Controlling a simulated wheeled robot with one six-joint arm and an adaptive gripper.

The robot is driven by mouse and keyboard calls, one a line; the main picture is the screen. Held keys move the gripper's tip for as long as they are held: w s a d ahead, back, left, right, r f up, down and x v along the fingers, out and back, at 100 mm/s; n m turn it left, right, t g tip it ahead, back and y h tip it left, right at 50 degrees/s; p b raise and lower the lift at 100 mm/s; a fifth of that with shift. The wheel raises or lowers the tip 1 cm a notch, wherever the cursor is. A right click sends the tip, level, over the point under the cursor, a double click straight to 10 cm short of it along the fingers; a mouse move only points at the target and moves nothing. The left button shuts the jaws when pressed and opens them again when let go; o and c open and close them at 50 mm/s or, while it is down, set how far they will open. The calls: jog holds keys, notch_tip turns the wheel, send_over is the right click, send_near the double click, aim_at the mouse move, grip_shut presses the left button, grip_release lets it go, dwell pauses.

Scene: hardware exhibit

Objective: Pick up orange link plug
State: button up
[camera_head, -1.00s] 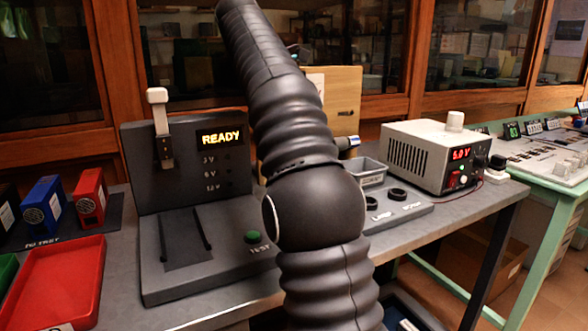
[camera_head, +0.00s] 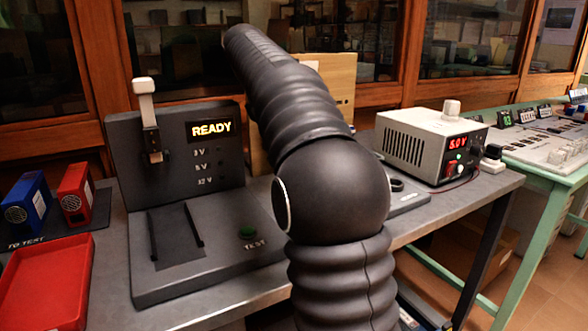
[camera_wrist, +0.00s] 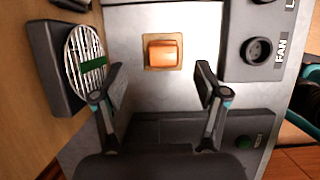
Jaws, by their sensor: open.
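The orange link plug (camera_wrist: 162,53) shows in the wrist view as a small orange block on a pale square patch in the light grey bench area. My gripper (camera_wrist: 160,80) is open and empty, with one finger on each side of the picture. The plug is just beyond the fingertips, roughly centred between them, and no finger visibly touches it. In the head view my arm hides the plug and my gripper.
A dark unit with a round grille (camera_wrist: 87,58) is left of the plug; a socket panel marked FAN (camera_wrist: 257,50) is right. The tester (camera_head: 175,150) reads READY. The power supply (camera_head: 420,148) and red tray (camera_head: 45,290) flank my arm.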

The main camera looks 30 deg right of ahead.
jog(key=shift+s+x, duration=0.1)
jog(key=shift+x, duration=1.25)
jog(key=shift+s+x, duration=0.15)
jog(key=shift+x, duration=1.2)
jog(key=shift+d, duration=0.1)
jog(key=c, duration=1.2)
